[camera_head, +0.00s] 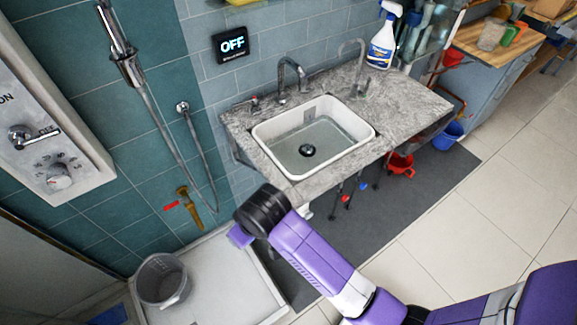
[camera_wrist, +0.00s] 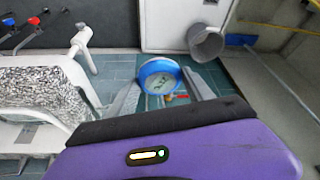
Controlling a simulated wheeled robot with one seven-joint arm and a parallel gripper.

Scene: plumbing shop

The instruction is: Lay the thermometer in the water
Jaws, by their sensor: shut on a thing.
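The thermometer (camera_wrist: 159,77) has a blue round rim and a pale display face. In the wrist view it sits between the two grey fingers of my gripper (camera_wrist: 158,88), which is shut on it. In the head view my gripper (camera_head: 241,236) is in front of and below the left front corner of the counter, outside the sink. The thermometer cannot be made out there. The white sink (camera_head: 367,133) is set in the grey stone counter, with clear water (camera_head: 322,140) and a dark drain in it.
The stone counter (camera_head: 405,100) carries a faucet (camera_head: 290,75) behind the sink and a spray bottle (camera_head: 383,40) at the back right. A grey bucket (camera_head: 163,280) stands in the shower tray at lower left. A sign reading OFF (camera_head: 234,44) hangs on the wall.

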